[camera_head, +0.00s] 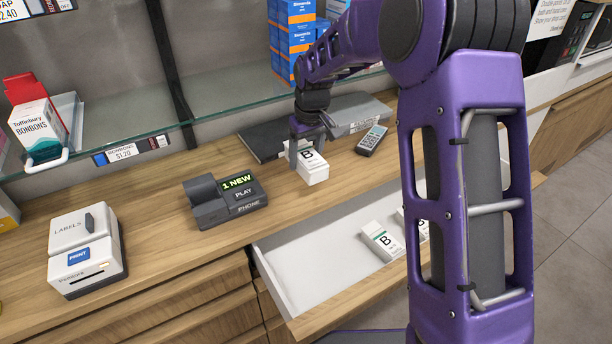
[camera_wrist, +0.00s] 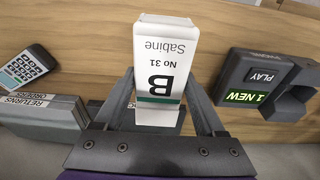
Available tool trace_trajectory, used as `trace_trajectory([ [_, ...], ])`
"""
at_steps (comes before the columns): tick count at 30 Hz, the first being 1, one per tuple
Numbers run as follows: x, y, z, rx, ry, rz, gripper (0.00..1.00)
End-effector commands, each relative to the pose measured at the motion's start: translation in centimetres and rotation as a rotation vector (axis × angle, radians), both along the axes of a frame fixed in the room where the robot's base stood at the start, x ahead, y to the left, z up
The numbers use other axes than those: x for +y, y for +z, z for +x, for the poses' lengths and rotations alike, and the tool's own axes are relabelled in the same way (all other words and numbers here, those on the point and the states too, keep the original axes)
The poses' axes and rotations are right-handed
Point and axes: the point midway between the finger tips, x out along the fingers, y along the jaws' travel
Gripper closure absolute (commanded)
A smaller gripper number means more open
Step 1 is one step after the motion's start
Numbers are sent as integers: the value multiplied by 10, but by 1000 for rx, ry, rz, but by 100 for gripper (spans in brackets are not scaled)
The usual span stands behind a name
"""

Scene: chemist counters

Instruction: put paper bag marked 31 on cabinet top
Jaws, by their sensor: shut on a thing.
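The white paper bag marked "B No 31 Sabine" (camera_head: 313,169) is at the wooden cabinet top (camera_head: 160,190), behind the open drawer. My gripper (camera_head: 307,146) is shut on it from above. In the wrist view the bag (camera_wrist: 166,65) stands out between the two fingers, its print upside down and a green band near the gripper. I cannot tell whether its underside touches the wood or hangs just above it. The fingers hide part of its sides.
The open white drawer (camera_head: 288,271) holds white bags marked B (camera_head: 382,241), partly hidden by my arm. A phone unit (camera_head: 225,201) and label printer (camera_head: 86,252) stand left. A card reader (camera_head: 371,140) and grey folders (camera_head: 262,141) lie close by. A glass shelf (camera_head: 225,113) hangs above.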

Motion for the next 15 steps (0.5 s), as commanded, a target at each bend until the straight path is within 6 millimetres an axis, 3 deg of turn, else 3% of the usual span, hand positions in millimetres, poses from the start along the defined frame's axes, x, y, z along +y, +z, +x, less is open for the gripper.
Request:
trace_trajectory([
  [15,0,-54,0,-1,1,-1,92],
])
